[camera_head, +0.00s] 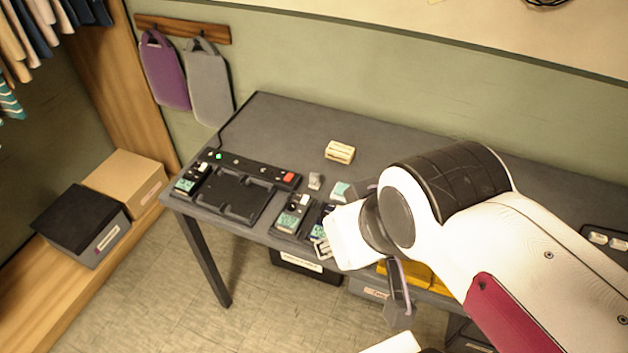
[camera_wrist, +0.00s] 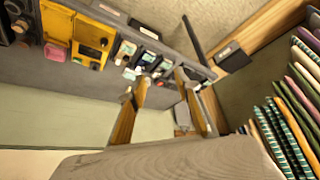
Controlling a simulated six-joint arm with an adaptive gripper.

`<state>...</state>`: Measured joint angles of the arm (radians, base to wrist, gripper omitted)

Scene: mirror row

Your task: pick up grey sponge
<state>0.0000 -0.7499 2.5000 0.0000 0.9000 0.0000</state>
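A small grey block (camera_head: 314,181), which looks like the grey sponge, stands on the dark table behind the handheld devices in the head view. I cannot pick it out surely in the wrist view. My gripper (camera_head: 321,249) is at the table's front edge in the head view, nearer the camera than the grey block and apart from it. In the wrist view its two fingers (camera_wrist: 163,80) are spread with nothing visible held between them. My white wrist and arm hide part of the table to the right.
A cream block (camera_head: 340,152) lies farther back, and a white and teal block (camera_head: 341,191) stands right of the grey one. A black tray (camera_head: 229,196) and devices (camera_head: 293,215) line the front. A yellow case (camera_wrist: 88,38) shows in the wrist view. The table's back is clear.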

